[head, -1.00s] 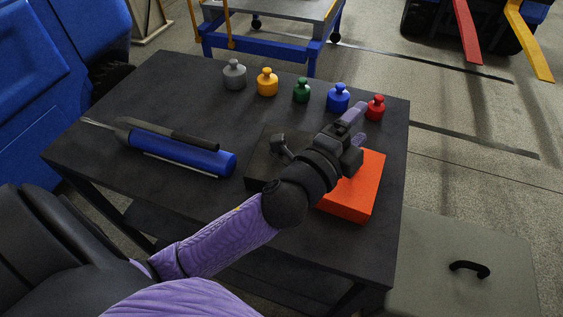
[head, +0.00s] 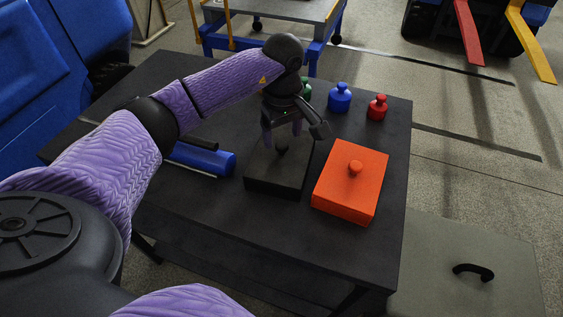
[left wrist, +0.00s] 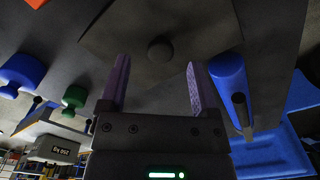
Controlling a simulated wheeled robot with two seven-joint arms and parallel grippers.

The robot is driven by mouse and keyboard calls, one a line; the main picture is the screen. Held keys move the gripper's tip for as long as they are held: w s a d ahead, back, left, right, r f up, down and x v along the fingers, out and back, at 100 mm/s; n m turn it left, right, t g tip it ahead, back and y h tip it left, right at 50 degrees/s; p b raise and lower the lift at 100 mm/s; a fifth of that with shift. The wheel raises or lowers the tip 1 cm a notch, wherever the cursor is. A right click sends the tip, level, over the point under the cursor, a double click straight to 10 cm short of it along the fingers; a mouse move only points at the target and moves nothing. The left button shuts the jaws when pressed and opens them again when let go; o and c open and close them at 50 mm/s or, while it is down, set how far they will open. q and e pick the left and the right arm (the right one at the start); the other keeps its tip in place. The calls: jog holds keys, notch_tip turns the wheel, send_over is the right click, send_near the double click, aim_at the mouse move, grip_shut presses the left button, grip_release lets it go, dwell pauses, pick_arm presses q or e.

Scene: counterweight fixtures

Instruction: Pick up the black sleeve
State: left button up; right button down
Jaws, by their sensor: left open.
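The black sleeve (head: 272,180) is a box-shaped black piece with a round knob on top, standing on the dark table. It also shows in the left wrist view (left wrist: 190,28), with its knob (left wrist: 160,48) seen beyond and between the fingertips. My left gripper (head: 282,138) points down over the knob, open and holding nothing; its fingers stand apart in the left wrist view (left wrist: 157,62). I cannot tell whether the fingertips reach down beside the knob. My right gripper is not in view.
An orange box (head: 347,195) with a knob stands close to the right. Blue (head: 340,98), red (head: 377,108) and partly hidden green (head: 306,90) knobbed weights stand at the back. The table's front is bare.

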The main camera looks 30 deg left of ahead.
aim_at(282, 144)
pick_arm(q)
notch_tip(282, 144, down, 2)
jog(key=shift+a, duration=0.1)
jog(key=shift+f, duration=0.4)
grip_shut()
jog(key=shift+r, duration=0.1)
notch_tip(282, 144, up, 9)
jog(key=shift+r+p, duration=0.1)
jog(key=shift+p, duration=0.8)
jog(key=shift+r, duration=0.35)
